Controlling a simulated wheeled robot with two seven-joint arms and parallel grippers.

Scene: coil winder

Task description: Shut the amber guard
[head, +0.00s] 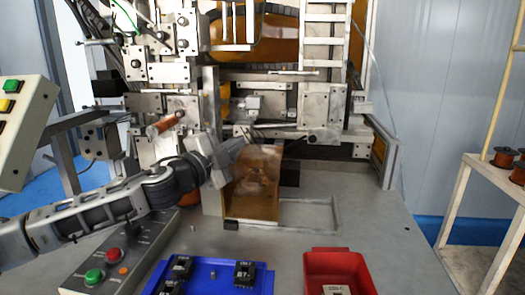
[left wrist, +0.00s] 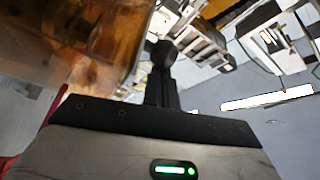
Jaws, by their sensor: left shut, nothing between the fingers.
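The amber guard (head: 253,188) is a see-through amber panel at the front of the machine, left of centre in the head view. It stands at a slant, with a dark piece at its lower front edge. In the left wrist view the guard (left wrist: 75,45) fills the upper left. My left gripper (head: 236,150) is shut and empty at the guard's upper left edge; I cannot tell whether it touches. Its closed fingers (left wrist: 162,65) show just right of the amber panel in the left wrist view. My right gripper is not in view.
A rectangular frame (head: 338,215) lies on the bench right of the guard. A blue tray (head: 215,280) with black parts and a red bin (head: 340,262) stand in front. A button box (head: 118,255) is below my left arm. The bench's right side is clear.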

